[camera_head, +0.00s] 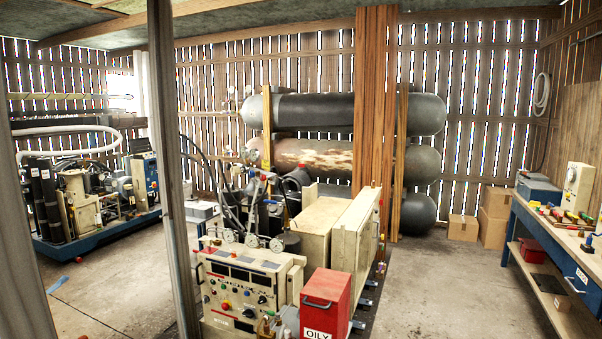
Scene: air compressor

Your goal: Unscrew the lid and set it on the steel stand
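Neither of my grippers is in view. A beige control cabinet (240,292) with knobs, a red button and dark displays stands in the lower middle. Behind it is dark machinery with hoses and gauges (255,190), where a dark rounded part with red on it (297,180) shows. I cannot tell which part is the lid. No steel stand can be made out with certainty.
A red box marked OILY (325,305) stands in front of beige cabinets (355,240). Large tanks (415,115) line the back wall. A blue workbench (545,232) with tools is at right. Metal posts (172,170) rise at left. Concrete floor (440,290) is clear before the bench.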

